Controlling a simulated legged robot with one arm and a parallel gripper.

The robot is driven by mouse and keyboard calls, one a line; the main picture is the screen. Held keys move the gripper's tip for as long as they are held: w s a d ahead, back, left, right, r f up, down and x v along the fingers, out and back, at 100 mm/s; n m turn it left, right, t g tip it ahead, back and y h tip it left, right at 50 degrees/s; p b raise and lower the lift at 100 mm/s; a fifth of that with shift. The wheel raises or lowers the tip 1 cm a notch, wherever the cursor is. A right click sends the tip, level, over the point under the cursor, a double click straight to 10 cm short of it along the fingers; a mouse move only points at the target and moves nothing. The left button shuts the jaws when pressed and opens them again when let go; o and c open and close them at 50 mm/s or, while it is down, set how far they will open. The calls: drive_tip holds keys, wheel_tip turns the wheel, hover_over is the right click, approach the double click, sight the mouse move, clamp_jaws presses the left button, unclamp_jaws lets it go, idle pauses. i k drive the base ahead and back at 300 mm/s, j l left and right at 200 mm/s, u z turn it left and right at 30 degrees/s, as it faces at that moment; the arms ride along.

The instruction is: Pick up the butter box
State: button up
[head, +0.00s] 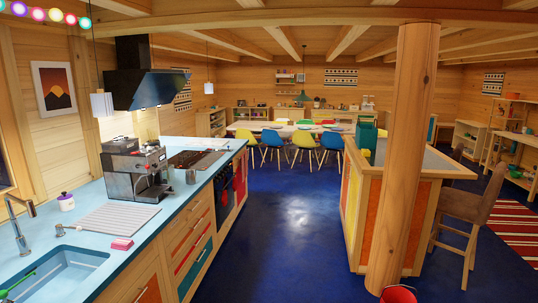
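I cannot make out a butter box for certain in the head view. A small pink and pale block (122,243) lies on the blue counter (150,225) at the left, near its front edge; I cannot tell whether it is a box or a sponge. A green box-like thing (367,136) stands on the island at the right, its kind unclear. My gripper is not in view.
The counter holds an espresso machine (137,172), a ribbed mat (112,218), a white jar (66,201) and a sink (55,272). Blue floor (285,215) is clear between counter and island (430,170). A log post (408,150), red bucket (398,294) and stool (468,215) stand right.

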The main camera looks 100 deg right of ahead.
sight(364, 152)
drive_tip(key=l+z, duration=0.1)
drive_tip(key=z, duration=3.95)
drive_tip(key=i+j+u, duration=0.1)
drive_tip(key=i+u, duration=0.35)
drive_tip(key=i, duration=2.85)
drive_tip(key=i+u, duration=0.1)
drive_tip(key=i, duration=1.65)
drive_tip(key=i+z, duration=0.25)
drive_tip(key=i, duration=0.2)
drive_tip(key=i+j+z, duration=0.25)
drive_tip(key=i, duration=0.15)
drive_tip(key=i+j+z, duration=0.25)
drive_tip(key=i, duration=0.2)
drive_tip(key=i+z, duration=0.2)
drive_tip(key=z, duration=0.25)
drive_tip(key=i+j+z, duration=0.1)
drive_tip(key=i+z, duration=0.15)
drive_tip(key=z, duration=0.15)
drive_tip(key=i+j+z, duration=0.15)
drive_tip(key=z, duration=0.3)
drive_tip(key=i+j+z, duration=0.2)
drive_tip(key=z, duration=0.25)
